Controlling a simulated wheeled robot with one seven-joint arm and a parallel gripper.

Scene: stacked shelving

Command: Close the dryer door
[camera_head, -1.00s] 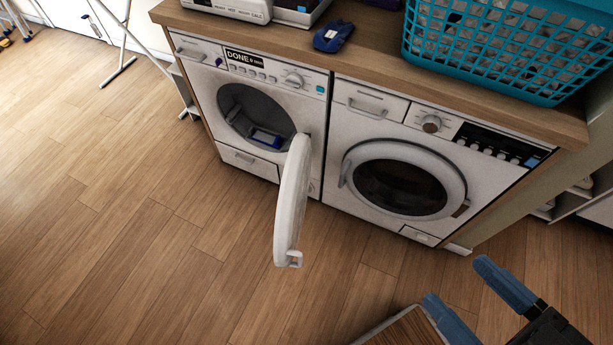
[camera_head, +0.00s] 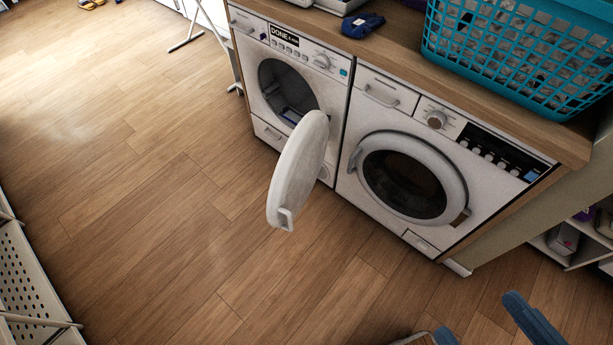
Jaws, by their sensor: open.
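The left machine (camera_head: 317,84) has its round white door (camera_head: 299,168) swung wide open, sticking out toward me over the floor. A small handle (camera_head: 286,218) shows at the door's free edge. The machine's round opening is partly hidden by the door, and a bluish item (camera_head: 290,115) shows inside it. The right machine (camera_head: 385,97) has its round door (camera_head: 405,178) shut. My gripper (camera_head: 481,318) is at the bottom right, its two blue fingers apart and empty. It is well away from the open door, touching nothing visible.
A wooden counter (camera_head: 400,47) tops both machines and holds a teal basket (camera_head: 515,50) and a dark blue item (camera_head: 362,25). A white perforated rack (camera_head: 22,275) stands at the left edge. Shelves (camera_head: 575,240) stand at the right. The wooden floor before the machines is clear.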

